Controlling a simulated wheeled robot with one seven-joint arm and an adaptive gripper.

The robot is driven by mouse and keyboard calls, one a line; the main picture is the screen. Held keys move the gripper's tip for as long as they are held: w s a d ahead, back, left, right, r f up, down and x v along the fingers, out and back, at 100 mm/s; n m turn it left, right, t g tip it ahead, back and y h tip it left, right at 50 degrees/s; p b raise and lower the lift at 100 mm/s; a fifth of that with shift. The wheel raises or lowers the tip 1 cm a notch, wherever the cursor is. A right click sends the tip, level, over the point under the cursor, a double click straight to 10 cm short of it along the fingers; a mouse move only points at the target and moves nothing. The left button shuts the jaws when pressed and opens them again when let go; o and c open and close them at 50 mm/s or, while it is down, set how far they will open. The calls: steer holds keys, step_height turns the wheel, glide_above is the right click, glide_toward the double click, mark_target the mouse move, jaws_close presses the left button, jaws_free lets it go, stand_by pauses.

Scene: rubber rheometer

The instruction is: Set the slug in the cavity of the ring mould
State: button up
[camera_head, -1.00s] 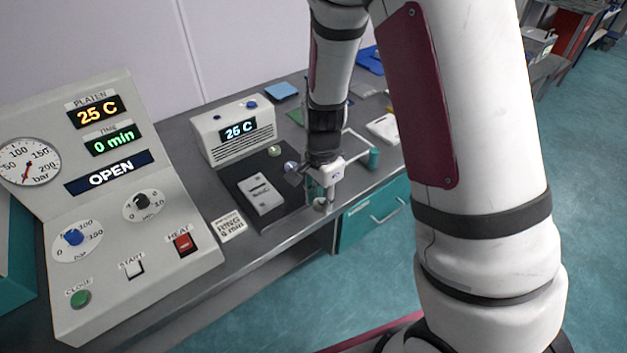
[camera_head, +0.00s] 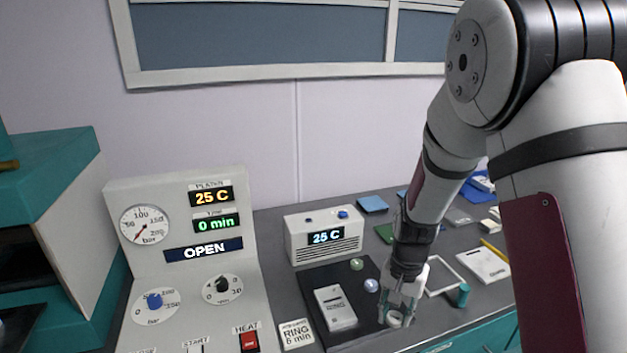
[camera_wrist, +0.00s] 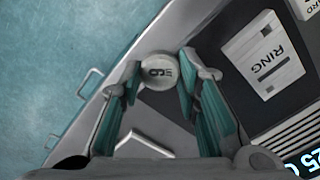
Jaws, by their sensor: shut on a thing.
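My gripper (camera_head: 397,312) is low at the front right corner of the dark mat. Its two teal-padded fingers (camera_wrist: 163,80) are shut on a round pale piece with dark letters, which I take as the slug (camera_wrist: 159,72); it also shows in the head view (camera_head: 395,319). I cannot tell whether the slug touches the surface beneath. The ring mould (camera_head: 336,307) is a pale block on the mat, left of my gripper. In the wrist view the mould (camera_wrist: 262,50) lies to the right, marked RING, with a dark slot in its top.
A green ball-like piece (camera_head: 357,264) and a lavender one (camera_head: 371,286) are on the mat (camera_head: 318,277) behind my gripper. A white unit (camera_head: 324,236) reading 25 C stands behind. The press panel (camera_head: 180,270) reads OPEN. A teal cylinder (camera_head: 460,295) is to the right.

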steer(key=w+n, duration=0.4)
steer(key=shift+w+d+r+n, duration=0.25)
steer(key=shift+w+d+n, duration=0.05)
steer(key=shift+w, duration=0.1)
steer(key=shift+w+d+r+n, duration=0.1)
steer(key=shift+w+r+n, duration=0.05)
steer(key=shift+w+n, duration=0.55)
steer(key=shift+r, duration=0.1)
